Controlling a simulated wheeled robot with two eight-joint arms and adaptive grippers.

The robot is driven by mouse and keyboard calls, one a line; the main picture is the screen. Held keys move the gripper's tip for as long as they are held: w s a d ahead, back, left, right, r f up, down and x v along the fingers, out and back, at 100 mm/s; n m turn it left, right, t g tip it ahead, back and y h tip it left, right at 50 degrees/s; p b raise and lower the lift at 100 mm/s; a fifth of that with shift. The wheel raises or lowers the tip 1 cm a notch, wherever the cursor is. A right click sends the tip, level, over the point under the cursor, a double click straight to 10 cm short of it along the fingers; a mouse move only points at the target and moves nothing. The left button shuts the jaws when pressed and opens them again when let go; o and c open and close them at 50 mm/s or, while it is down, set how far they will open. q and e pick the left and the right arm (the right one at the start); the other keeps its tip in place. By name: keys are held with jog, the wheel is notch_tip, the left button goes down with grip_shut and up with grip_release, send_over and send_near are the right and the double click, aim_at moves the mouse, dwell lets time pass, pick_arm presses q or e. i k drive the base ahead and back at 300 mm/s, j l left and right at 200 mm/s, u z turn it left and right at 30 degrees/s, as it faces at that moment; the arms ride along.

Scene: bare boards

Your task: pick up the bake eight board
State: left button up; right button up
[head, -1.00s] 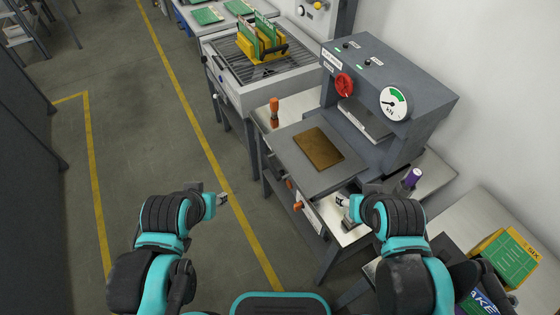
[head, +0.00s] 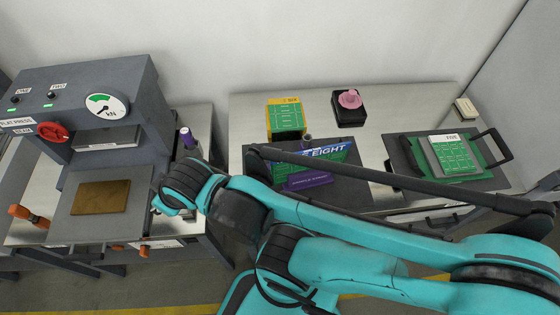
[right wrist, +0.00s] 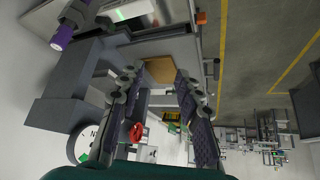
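The bake eight board is the panel with a blue strip lettered "E EIGHT" (head: 325,150), on a dark mat at the middle of the steel bench in the head view. The front of its lettering and its lower part are hidden by my right arm and a purple lettered block (head: 308,179) in front of it. My right arm crosses the view from the right, its wrist at the left beside the press. My right gripper (right wrist: 158,82) is open and empty in the right wrist view, with the brown plate beyond its fingers. My left gripper is out of view.
A grey press (head: 75,110) with a brown plate (head: 101,196) stands at left, a purple-capped bottle (head: 188,140) beside it.

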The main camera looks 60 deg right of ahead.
aim_at(338, 152)
jog(key=k+z, duration=0.1)
jog(key=z, duration=2.4)
